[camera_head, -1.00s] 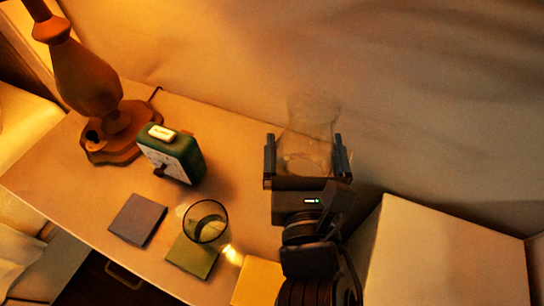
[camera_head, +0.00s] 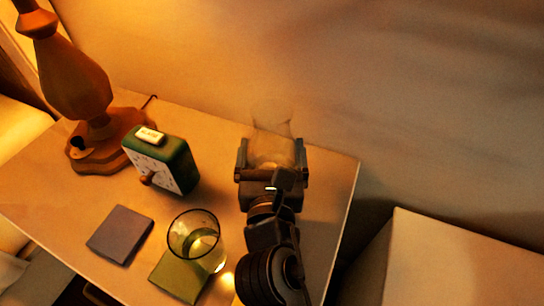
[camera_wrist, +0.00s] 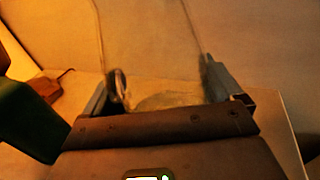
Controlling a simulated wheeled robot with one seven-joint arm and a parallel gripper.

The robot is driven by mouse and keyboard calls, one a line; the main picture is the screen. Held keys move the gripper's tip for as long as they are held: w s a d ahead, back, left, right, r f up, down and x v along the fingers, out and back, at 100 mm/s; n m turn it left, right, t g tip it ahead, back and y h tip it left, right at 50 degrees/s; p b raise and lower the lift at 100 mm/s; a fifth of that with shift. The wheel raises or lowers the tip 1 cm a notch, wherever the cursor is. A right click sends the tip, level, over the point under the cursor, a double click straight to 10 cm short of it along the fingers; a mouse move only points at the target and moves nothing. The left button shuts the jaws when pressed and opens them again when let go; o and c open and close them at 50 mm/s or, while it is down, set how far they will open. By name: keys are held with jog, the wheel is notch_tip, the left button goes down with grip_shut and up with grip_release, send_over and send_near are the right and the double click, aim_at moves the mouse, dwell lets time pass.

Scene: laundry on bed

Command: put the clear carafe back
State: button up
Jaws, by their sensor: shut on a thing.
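The clear carafe (camera_head: 272,122) is see-through and looks upright, with its lower part between the fingers of my gripper (camera_head: 271,154). My gripper is shut on it from the near side, over the back right part of the bedside table (camera_head: 335,185). In the wrist view the carafe (camera_wrist: 155,60) shows faintly between the two fingers of my gripper (camera_wrist: 165,90). I cannot tell whether its base touches the table.
A green clock (camera_head: 163,160) and a brown lamp (camera_head: 75,85) stand to the left. A drinking glass (camera_head: 197,240) stands on an olive coaster (camera_head: 176,281). A grey coaster (camera_head: 120,235) lies bare. A pale box-like surface (camera_head: 450,260) is at right, beyond a gap.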

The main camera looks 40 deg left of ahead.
dwell(0.3)
jog(key=o, duration=1.4)
jog(key=shift+f, duration=0.2)
jog(key=shift+c, duration=0.2)
jog(key=shift+r, duration=0.15)
jog(key=v, duration=1.2)
